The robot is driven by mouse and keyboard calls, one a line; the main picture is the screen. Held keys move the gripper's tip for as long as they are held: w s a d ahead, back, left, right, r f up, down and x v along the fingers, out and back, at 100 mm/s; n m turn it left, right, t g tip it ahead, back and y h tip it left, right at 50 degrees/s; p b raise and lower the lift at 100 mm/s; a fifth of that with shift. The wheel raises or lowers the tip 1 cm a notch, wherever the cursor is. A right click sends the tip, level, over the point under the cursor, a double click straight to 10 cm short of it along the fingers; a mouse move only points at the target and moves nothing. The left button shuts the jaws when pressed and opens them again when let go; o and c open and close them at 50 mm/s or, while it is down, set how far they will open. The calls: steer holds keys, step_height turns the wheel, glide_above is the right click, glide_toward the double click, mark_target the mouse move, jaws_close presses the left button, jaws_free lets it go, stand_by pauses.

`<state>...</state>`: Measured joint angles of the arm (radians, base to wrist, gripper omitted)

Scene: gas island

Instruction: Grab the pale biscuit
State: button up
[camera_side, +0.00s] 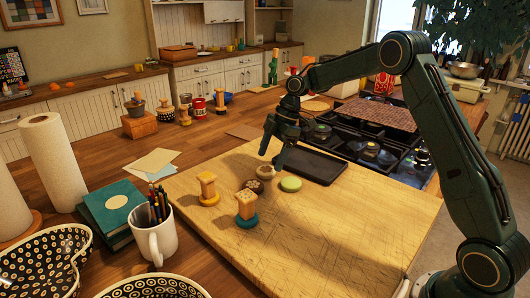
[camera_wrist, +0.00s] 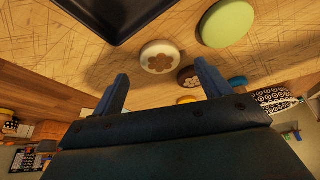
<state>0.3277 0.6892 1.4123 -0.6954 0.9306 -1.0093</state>
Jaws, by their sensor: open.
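The pale biscuit (camera_wrist: 160,56) is round and cream-coloured with a brown flower on top. It lies flat on the wooden board, and in the side view it (camera_side: 265,172) is just below my fingertips. My gripper (camera_side: 271,159) points down above it, open and empty. In the wrist view the biscuit is just beyond the gap between the two fingers of my gripper (camera_wrist: 163,72). I see no contact, and the exact height of the fingertips above it is hard to tell.
Close by are a green disc (camera_side: 291,184) and a dark brown flowered biscuit (camera_side: 254,186). Wooden pieces stand on yellow (camera_side: 209,200) and teal (camera_side: 246,221) discs. A black tray (camera_side: 325,169) lies behind. The board's front (camera_side: 330,245) is clear.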

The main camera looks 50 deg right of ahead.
mark_target(266, 169)
steer(key=shift+x, duration=1.6)
steer(key=c, duration=1.1)
